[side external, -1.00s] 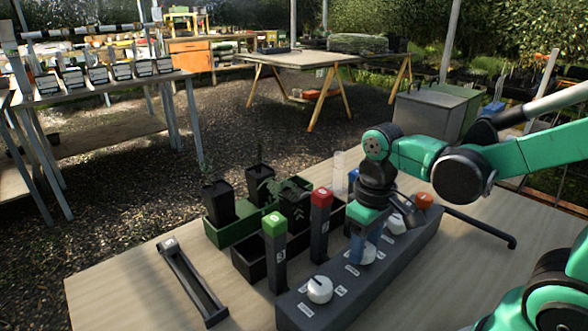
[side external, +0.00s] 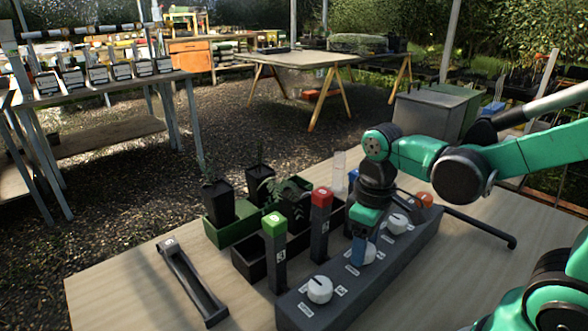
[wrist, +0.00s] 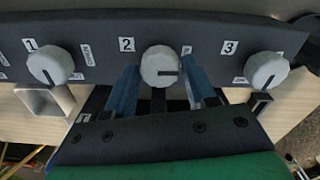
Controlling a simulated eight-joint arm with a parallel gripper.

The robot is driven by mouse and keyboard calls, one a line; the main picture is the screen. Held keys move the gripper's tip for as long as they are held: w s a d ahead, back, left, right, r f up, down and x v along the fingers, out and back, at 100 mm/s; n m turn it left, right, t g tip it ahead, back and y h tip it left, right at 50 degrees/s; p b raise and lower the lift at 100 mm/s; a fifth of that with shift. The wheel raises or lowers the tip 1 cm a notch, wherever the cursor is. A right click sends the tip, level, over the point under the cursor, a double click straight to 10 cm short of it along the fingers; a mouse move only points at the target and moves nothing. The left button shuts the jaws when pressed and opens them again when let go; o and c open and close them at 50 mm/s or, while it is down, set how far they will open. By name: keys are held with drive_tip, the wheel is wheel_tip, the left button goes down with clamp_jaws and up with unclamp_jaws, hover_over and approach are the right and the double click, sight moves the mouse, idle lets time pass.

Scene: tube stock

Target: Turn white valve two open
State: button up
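The white valve two knob (wrist: 160,68) sits on the dark panel (wrist: 202,32), below the label "2" in the wrist view. Its dark pointer line lies level and points right in that view. My gripper (wrist: 160,72) is around it, with one blue finger on each side, close against the knob. It appears shut on the knob. In the side view my gripper (side external: 361,250) points down at the panel, and its fingers partly hide the white knob (side external: 370,256).
The white valve one knob (wrist: 50,65) and valve three knob (wrist: 266,70) flank valve two. A black tray (side external: 247,263) and potted plants (side external: 219,203) are to the left.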

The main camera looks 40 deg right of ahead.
drive_tip(key=shift+o, duration=1.4)
drive_tip(key=shift+r, duration=2.8)
drive_tip(key=t, duration=0.1)
drive_tip(key=w+m+t, duration=0.1)
drive_tip(key=t, duration=0.1)
drive_tip(key=shift+a+f, duration=0.2)
drive_tip(key=shift+f, duration=0.1)
drive_tip(key=shift+w+a+m+t, duration=0.15)
drive_tip(key=shift+w+m+t, duration=0.25)
drive_tip(key=shift+t, duration=0.4)
drive_tip(key=shift+w+a+r+m+t, duration=0.15)
drive_tip(key=shift+w+t, duration=0.2)
drive_tip(key=shift+t, duration=0.3)
drive_tip(key=shift+w+m+t, duration=0.15)
drive_tip(key=shift+w+t, duration=0.15)
drive_tip(key=shift+t, duration=0.35)
